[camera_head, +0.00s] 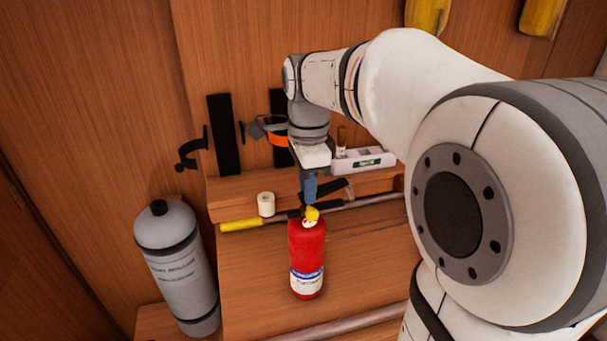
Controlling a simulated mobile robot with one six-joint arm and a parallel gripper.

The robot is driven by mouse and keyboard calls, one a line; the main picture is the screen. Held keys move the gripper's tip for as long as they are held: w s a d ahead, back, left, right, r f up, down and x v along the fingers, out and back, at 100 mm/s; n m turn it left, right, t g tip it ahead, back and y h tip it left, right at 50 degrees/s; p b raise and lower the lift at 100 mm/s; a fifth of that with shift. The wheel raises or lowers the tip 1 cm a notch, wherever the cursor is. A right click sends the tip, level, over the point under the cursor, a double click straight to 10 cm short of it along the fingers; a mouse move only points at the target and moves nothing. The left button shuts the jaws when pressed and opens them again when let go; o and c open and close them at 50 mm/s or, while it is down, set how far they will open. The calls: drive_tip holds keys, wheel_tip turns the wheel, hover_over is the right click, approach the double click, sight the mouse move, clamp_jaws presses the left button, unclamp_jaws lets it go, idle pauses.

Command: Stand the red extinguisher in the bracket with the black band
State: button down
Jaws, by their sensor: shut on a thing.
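The red extinguisher (306,262), with a white and blue label and a yellow part at its top, hangs or stands nearly upright over the wooden surface; I cannot tell whether its base touches. My gripper (310,204) points down and is shut on its top; the exact grip is partly hidden. A dark upright bracket plate (223,136) with black curved band arms (190,150) at its sides is on the back wall, up and left of the extinguisher. A second dark bracket (279,124), with an orange band (278,139), is partly hidden behind my wrist.
A grey cylinder (178,262) stands at the left. A white roll (266,204) sits on the wooden ledge (233,190), beside a yellow-ended rod (240,225) lying across. A white level-like box (365,161) is at the right. Yellow objects (427,16) hang above.

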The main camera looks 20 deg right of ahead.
drive_tip(key=c, duration=1.7)
unclamp_jaws()
drive_tip(key=shift+f, duration=0.15)
drive_tip(key=shift+c, duration=0.2)
drive_tip(key=o, duration=0.5)
drive_tip(key=shift+c, duration=0.2)
wheel_tip(320, 180, up, 12)
drive_tip(key=s+f+n+t, duration=0.1)
drive_tip(key=s+f+n, duration=0.6)
drive_tip(key=f+n, duration=0.2)
drive_tip(key=s+f+n+t, duration=0.2)
drive_tip(key=s+f+n, duration=0.5)
drive_tip(key=f+n, duration=0.2)
drive_tip(key=shift+f, duration=0.75)
